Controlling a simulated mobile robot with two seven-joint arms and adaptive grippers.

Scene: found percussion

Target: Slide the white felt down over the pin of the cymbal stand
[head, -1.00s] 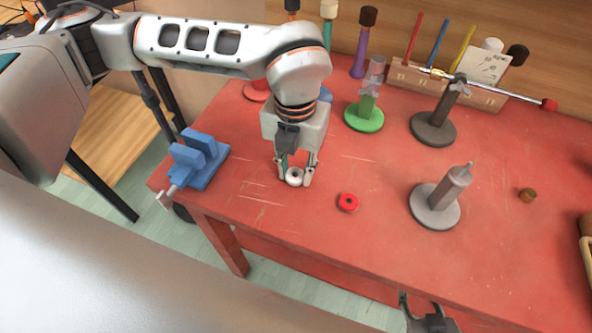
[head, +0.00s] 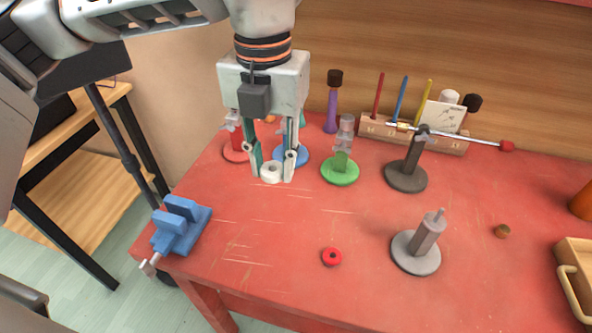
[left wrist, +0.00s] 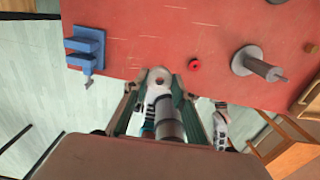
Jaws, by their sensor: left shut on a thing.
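My left gripper (head: 272,170) is shut on the white felt (head: 271,177), a thick white ring with a hole. It holds the felt level above the red table, towards its left part. The felt also shows between the fingertips in the left wrist view (left wrist: 158,76). A light grey stand (head: 416,253) with a round base and a thin upright pin (head: 439,213) stands to the right, well apart from the felt. It also shows in the left wrist view (left wrist: 262,68). Its pin is bare. My right gripper is not in the head view.
A red ring (head: 332,257) lies between gripper and grey stand. Green (head: 340,175), blue (head: 291,158) and dark (head: 406,179) stands are behind. A blue vise (head: 180,228) is at the left edge, a brown cap (head: 502,231) at right. The front middle is mostly clear.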

